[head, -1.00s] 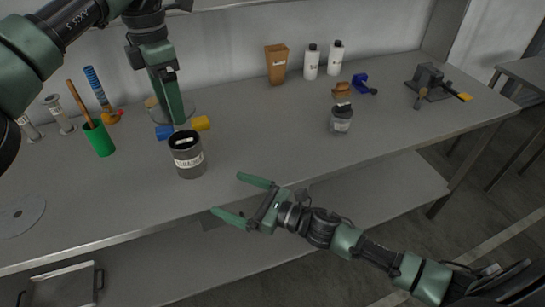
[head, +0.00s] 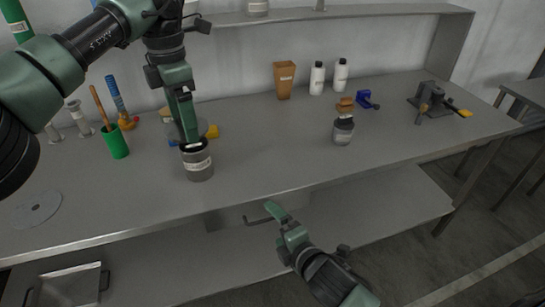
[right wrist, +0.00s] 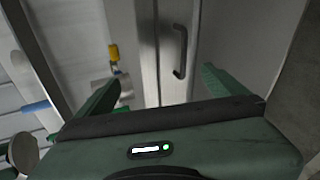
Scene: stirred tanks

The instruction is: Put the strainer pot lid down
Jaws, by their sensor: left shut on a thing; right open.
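The dark grey pot (head: 199,168) with a white label stands upright on the bench in the head view. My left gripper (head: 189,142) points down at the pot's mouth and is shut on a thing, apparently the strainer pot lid. The gripper hides most of the lid, so I cannot tell whether it touches the rim. My right gripper (head: 276,211) is in front of the bench, below its front edge, open and empty. Its spread fingers also show in the right wrist view (right wrist: 162,88), facing a panel with a dark handle (right wrist: 180,50).
A green cup (head: 117,145) and a yellow block (head: 212,131) are near the pot. A dark-lidded jar (head: 343,132), an orange-brown container (head: 284,80) and white bottles (head: 317,78) stand further right. A flat disc (head: 37,209) lies at left. Bench front between pot and jar is clear.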

